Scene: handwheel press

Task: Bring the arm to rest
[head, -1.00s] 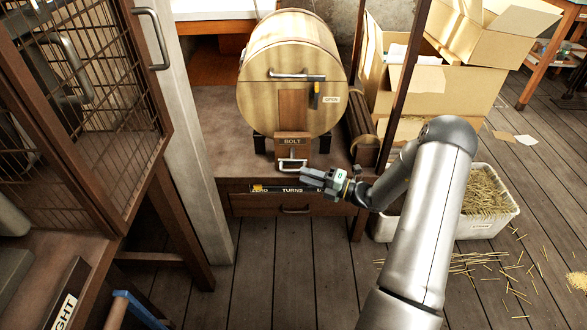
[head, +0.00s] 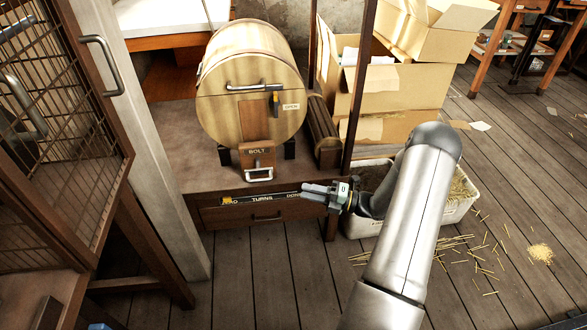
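My gripper (head: 318,190) is at the end of my silver arm, in front of the bench at the right part of the drawer front. It points left. Its fingers look close together, but the view is too small to tell whether they are open or shut. Nothing shows clearly between them. A wooden barrel-shaped press (head: 250,90) stands on the bench to the upper left of the gripper. It has a metal bar handle and a dark lever beside an "OPEN" label. Below it is a block marked "BOLT" (head: 257,155) with a metal loop handle, apart from the gripper.
The bench drawer (head: 225,215) carries a strip with "TURNS" on it, partly behind my gripper. A straw-filled white bin (head: 455,212) stands behind my arm. Cardboard boxes (head: 400,90) stand at the back. A mesh-doored cabinet (head: 50,120) is at left. Floor in front is mostly clear.

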